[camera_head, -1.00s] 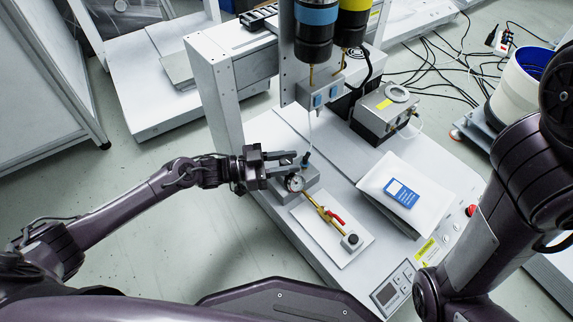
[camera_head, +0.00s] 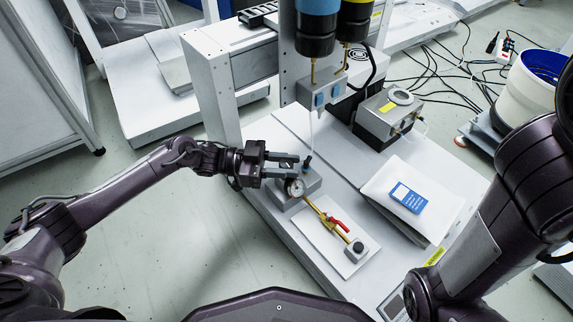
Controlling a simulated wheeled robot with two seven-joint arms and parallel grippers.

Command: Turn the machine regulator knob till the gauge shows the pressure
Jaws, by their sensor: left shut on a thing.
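The round white pressure gauge (camera_head: 294,187) stands at the front of a grey regulator block (camera_head: 313,184) on the machine's left side. The gauge reading is too small to make out. My left gripper (camera_head: 291,166) reaches in from the left, just above and behind the gauge. Its dark fingers are shut on what appears to be the regulator knob, which they mostly hide. A small dark fitting with a tube (camera_head: 307,161) rises beside the fingertips. My right arm crosses the right side, but its gripper is out of view.
A brass pipe with a red-handled valve (camera_head: 339,225) lies on a white plate in front of the block. A blue-labelled white packet (camera_head: 409,197) lies to the right. Screwdriver spindles (camera_head: 317,45) hang above. A grey box (camera_head: 388,110) stands behind.

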